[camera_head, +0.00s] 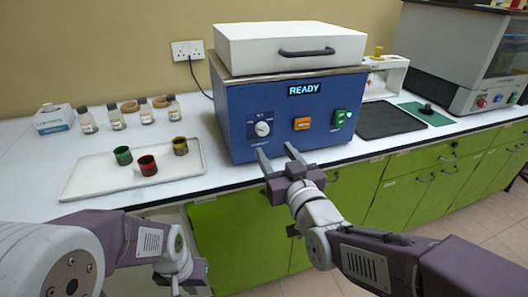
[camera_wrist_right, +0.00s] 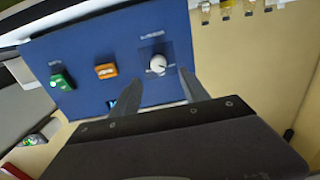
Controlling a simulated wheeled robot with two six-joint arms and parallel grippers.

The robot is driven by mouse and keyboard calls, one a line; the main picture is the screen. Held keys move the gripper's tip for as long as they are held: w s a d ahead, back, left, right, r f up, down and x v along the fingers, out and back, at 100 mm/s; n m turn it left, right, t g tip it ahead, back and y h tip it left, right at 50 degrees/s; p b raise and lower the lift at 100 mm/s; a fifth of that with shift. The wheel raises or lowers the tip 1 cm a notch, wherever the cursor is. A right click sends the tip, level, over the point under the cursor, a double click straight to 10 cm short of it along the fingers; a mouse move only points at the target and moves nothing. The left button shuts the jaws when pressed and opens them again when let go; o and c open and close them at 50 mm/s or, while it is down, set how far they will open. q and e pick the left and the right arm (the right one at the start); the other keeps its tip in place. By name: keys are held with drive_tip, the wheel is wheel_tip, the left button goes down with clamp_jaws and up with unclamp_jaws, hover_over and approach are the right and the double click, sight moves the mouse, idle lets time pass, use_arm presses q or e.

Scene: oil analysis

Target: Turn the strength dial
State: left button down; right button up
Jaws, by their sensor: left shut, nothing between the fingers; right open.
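The strength dial (camera_head: 262,128) is a round white knob on the left of the blue front panel of a machine (camera_head: 240,104) with a white lid. The dial also shows in the right wrist view (camera_wrist_right: 157,64), just beyond my fingers. My right gripper (camera_head: 278,158) is open and empty in front of the panel, below and a little right of the dial in the head view. In the right wrist view my right gripper (camera_wrist_right: 157,88) has its fingers apart, and neither touches the dial. My left gripper (camera_head: 190,275) is shut and empty, low at the left, below the counter edge.
An orange button (camera_head: 302,124) and a green switch (camera_head: 340,117) sit right of the dial. A lit display (camera_head: 304,90) reads READY. A white tray (camera_head: 95,182) with three small coloured cups lies to the left. Several bottles stand behind it. A dark mat (camera_head: 388,122) lies right of the machine.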

sight(264, 131)
drive_tip(key=x, duration=0.9)
drive_tip(key=shift+d, duration=0.2)
clamp_jaws()
